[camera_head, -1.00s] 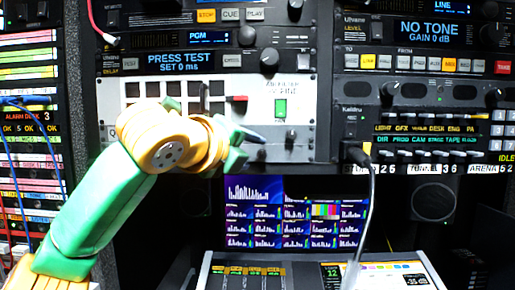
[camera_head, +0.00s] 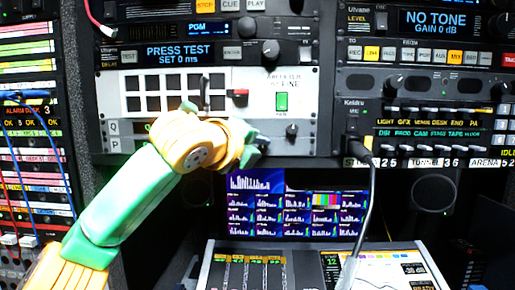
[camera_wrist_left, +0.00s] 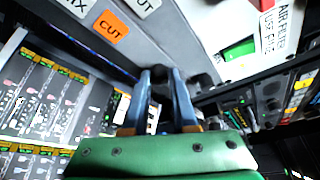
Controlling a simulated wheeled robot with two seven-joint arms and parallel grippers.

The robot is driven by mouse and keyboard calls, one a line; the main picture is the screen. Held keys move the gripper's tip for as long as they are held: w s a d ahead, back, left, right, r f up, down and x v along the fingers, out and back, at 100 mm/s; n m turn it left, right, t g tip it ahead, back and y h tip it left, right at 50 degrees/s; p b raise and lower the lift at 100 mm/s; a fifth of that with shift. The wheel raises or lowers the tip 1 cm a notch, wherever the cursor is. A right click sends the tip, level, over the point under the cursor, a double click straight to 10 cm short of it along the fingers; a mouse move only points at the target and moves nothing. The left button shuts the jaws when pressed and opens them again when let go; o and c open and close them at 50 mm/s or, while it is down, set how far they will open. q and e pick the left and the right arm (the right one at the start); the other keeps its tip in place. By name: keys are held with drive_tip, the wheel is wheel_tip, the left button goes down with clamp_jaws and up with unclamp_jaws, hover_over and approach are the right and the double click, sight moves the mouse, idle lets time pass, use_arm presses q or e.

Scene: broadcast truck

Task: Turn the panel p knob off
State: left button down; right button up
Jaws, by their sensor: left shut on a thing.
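My left gripper (camera_head: 262,143) reaches the grey lower strip (camera_head: 274,144) of the rack unit under the white panel. In the left wrist view, its two blue-grey fingers (camera_wrist_left: 165,92) are shut on a small dark knob (camera_wrist_left: 160,76), one finger on each side. The held knob's marking is hidden. My right gripper is not in view.
The white panel (camera_head: 255,78) above has several black squares, a red-tipped switch (camera_head: 238,95) and a green rocker (camera_head: 281,101). A screen (camera_head: 297,203) and a console (camera_head: 310,247) lie below.

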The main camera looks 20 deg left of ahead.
use_arm(q)
drive_tip(key=n+t+y+b, duration=0.1)
drive_tip(key=n+t+b, duration=0.1)
drive_tip(key=n+b, duration=0.2)
drive_tip(key=f+n+t+y+b, duration=0.1)
drive_tip(key=n+b, duration=0.3)
drive_tip(key=n, duration=0.6)
drive_tip(key=n+t+y+b, duration=0.1)
drive_tip(key=n+t+b, duration=0.2)
drive_tip(key=n, duration=0.3)
drive_tip(key=shift+d+f+n+t+y+b, duration=0.25)
drive_tip(key=shift+d+n+t+y+b, duration=0.15)
drive_tip(key=shift+b, duration=0.45)
drive_tip(key=n+y, duration=0.1)
drive_tip(key=n, duration=0.1)
drive_tip(key=shift+n+y, duration=0.3)
drive_tip(key=shift+n, duration=0.1)
drive_tip(key=n+y, duration=0.1)
drive_tip(key=n, duration=0.1)
drive_tip(key=n+y, duration=0.1)
drive_tip(key=shift+w+d+r+n+p, duration=0.1)
drive_tip(key=shift+d+r+n+p, duration=0.05)
drive_tip(key=shift+n+p, duration=0.2)
drive_tip(key=shift+d+n+g+y+p, duration=0.1)
drive_tip(key=shift+n+g+y+p, duration=0.2)
drive_tip(key=shift+n+y, duration=0.6)
drive_tip(key=shift+n+g+y+p, duration=0.3)
drive_tip(key=shift+n+y, duration=0.1)
drive_tip(key=shift+n, duration=1.25)
